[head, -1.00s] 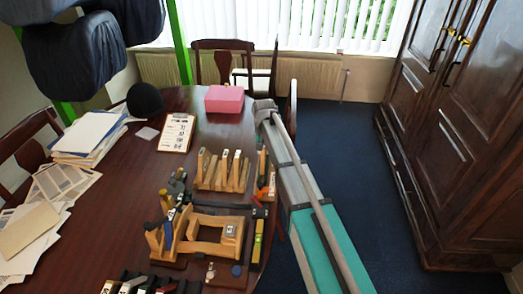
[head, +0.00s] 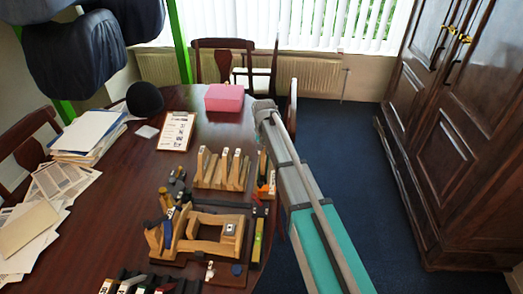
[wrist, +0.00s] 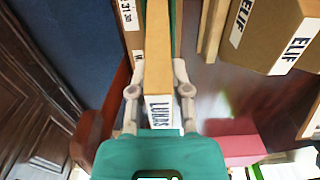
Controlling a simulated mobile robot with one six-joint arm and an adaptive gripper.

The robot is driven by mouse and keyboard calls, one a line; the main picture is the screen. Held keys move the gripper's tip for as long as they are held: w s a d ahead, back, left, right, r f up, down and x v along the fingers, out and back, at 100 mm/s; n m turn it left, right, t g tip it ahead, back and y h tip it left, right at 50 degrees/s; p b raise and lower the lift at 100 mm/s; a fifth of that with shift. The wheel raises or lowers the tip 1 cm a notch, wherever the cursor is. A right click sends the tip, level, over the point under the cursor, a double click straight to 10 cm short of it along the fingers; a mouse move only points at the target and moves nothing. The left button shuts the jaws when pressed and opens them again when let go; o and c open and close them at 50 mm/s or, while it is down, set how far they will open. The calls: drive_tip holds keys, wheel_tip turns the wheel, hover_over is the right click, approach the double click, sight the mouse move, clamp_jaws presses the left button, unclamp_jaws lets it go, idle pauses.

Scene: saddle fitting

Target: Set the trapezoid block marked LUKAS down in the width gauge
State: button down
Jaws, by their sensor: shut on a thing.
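My gripper (wrist: 158,88) is shut on the trapezoid block marked LUKAS (wrist: 158,45), a long tan wooden piece whose white label faces the wrist camera. One finger presses each side, near the labelled end. Just left of the block in the wrist view is a wooden piece with a white number label (wrist: 128,14), seemingly part of the width gauge. Dark green edges show along the block's far part. I cannot tell whether the block touches the gauge or is seated in it.
Wooden blocks marked ELIF (wrist: 262,38) lie right of the held block. In the head view, a rack of upright wooden pieces (head: 222,172) and a wooden frame (head: 205,245) stand left of my arm. A pink box (head: 224,98) and a clipboard (head: 177,131) lie farther back.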

drive_tip(key=shift+f+b, duration=1.25)
drive_tip(key=shift+b, duration=0.05)
idle(1.7)
idle(0.7)
drive_tip(key=shift+c, duration=2.4)
unclamp_jaws()
drive_tip(key=o, duration=0.4)
drive_tip(key=shift+r, duration=0.15)
drive_tip(key=shift+r+p, duration=2.4)
drive_tip(key=shift+p, duration=0.15)
